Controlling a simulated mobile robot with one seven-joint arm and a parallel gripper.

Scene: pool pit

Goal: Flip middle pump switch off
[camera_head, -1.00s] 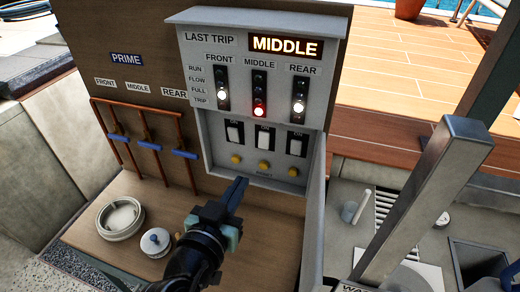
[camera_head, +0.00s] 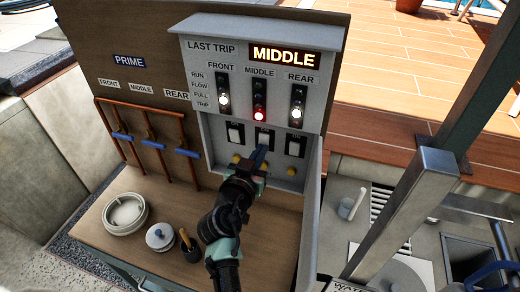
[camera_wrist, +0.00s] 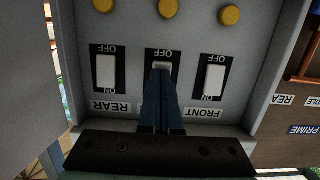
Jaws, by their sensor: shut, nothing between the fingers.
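The grey pump panel (camera_head: 215,125) has a row of three white rocker switches. The middle pump switch (camera_head: 264,133) is partly hidden by my gripper (camera_head: 259,158), whose fingers are shut and empty. In the wrist view, which is upside down, my gripper's fingertips (camera_wrist: 161,72) lie over the middle switch (camera_wrist: 162,66); its top end shows by the OFF mark. I cannot tell whether the fingers touch it. The front switch (camera_head: 235,132) and rear switch (camera_head: 296,146) stand either side. The middle red TRIP light (camera_head: 259,115) is lit and the display (camera_head: 284,56) reads MIDDLE.
Yellow reset buttons (camera_wrist: 168,8) sit close to the switches. Blue-handled prime valves (camera_head: 153,144) stand left of the panel. A white round lid (camera_head: 125,213), a small white pot (camera_head: 160,236) and a dark cup (camera_head: 190,245) sit on the wooden shelf. A metal post (camera_head: 410,210) stands at right.

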